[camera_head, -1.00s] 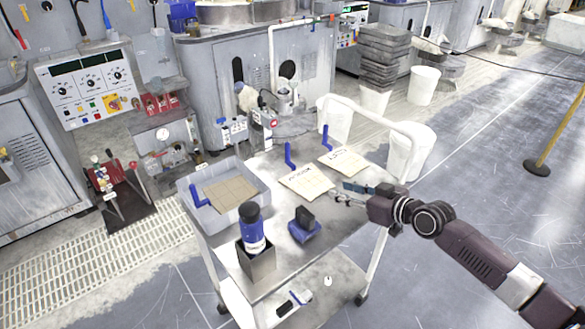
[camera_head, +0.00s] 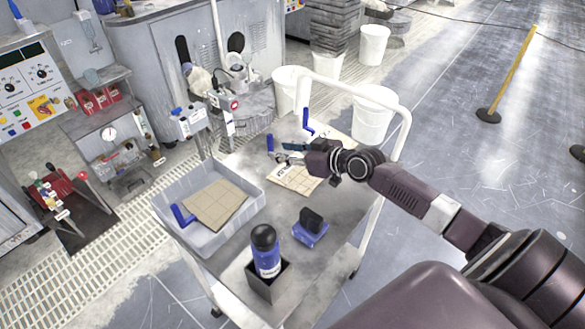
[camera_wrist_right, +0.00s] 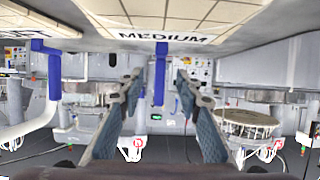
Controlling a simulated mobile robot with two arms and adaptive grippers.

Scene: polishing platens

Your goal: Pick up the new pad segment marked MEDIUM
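The pad segment marked MEDIUM (camera_wrist_right: 165,37) shows in the right wrist view, with its blue upright tab (camera_wrist_right: 160,62) between the fingers' lines. In the head view this tan pad (camera_head: 296,180) lies on the cart, its tab (camera_head: 270,143) just left of the fingertips. My right gripper (camera_head: 284,153) is open and low over the pad's far part; its spread fingers also show in the wrist view (camera_wrist_right: 159,88). I see no contact with the tab. Part of the pad is hidden by the gripper. My left gripper is out of view.
A second pad (camera_head: 340,146) with a blue tab (camera_head: 307,121) lies further right on the cart (camera_head: 225,275). A grey tub (camera_head: 240,222) holds a tan pad at the left. A blue bottle (camera_head: 266,254) in a holder and a blue-black block (camera_head: 310,228) stand in front.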

